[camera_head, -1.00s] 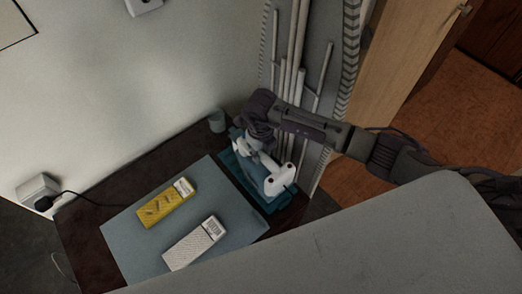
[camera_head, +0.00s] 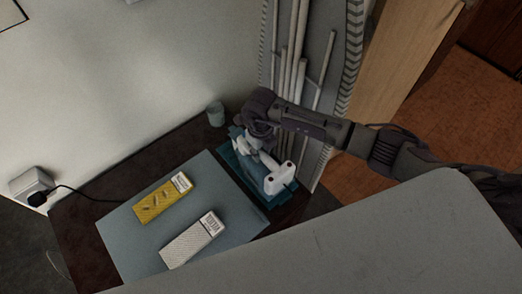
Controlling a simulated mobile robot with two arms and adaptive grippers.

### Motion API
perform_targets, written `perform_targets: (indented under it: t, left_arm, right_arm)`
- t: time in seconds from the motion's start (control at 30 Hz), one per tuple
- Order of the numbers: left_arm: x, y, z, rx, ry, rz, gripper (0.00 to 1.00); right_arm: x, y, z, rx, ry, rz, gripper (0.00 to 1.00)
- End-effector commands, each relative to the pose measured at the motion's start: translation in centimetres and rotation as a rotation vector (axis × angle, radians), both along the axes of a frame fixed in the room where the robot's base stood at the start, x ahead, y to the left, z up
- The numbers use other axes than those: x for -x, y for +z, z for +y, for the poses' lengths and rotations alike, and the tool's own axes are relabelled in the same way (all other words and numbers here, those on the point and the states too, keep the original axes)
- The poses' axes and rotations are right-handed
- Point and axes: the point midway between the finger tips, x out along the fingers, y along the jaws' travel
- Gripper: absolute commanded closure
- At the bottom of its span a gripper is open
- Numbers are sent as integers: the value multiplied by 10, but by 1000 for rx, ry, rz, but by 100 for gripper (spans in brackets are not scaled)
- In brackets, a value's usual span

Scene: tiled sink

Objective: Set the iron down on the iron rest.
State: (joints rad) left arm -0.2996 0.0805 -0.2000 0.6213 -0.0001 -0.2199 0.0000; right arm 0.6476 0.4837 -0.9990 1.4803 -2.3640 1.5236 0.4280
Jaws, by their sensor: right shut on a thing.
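The white iron (camera_head: 280,178) is at the blue-teal iron rest (camera_head: 237,167), on the right part of the dark table. My right gripper (camera_head: 250,146) is shut on the iron from above, at its far end. The iron lies over the rest; I cannot tell whether it touches it or hovers just above. The gripper and the iron hide much of the rest's middle. My left gripper is not in view.
A grey-blue mat (camera_head: 130,238) lies left of the rest, with a yellow box (camera_head: 160,199) and a white box (camera_head: 190,241) on it. A small grey cup (camera_head: 216,114) stands behind the rest by the wall. A wall socket (camera_head: 32,183) with a plugged-in black cord is at left.

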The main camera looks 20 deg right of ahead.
Motion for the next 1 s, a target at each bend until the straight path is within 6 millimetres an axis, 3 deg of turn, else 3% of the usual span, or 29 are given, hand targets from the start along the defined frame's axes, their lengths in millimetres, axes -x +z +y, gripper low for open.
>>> perform_targets:
  t: [0.57,0.6,0.73,1.0]
  left_arm:
    - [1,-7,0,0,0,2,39]
    - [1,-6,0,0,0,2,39]
    - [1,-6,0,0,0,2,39]
    - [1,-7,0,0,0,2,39]
  right_arm:
    - [-2,-5,1,-3,0,-5,100]
    - [-2,-4,1,-3,0,-5,66]
    - [-2,-5,1,-2,0,-5,45]
    - [2,-9,-1,3,0,4,42]
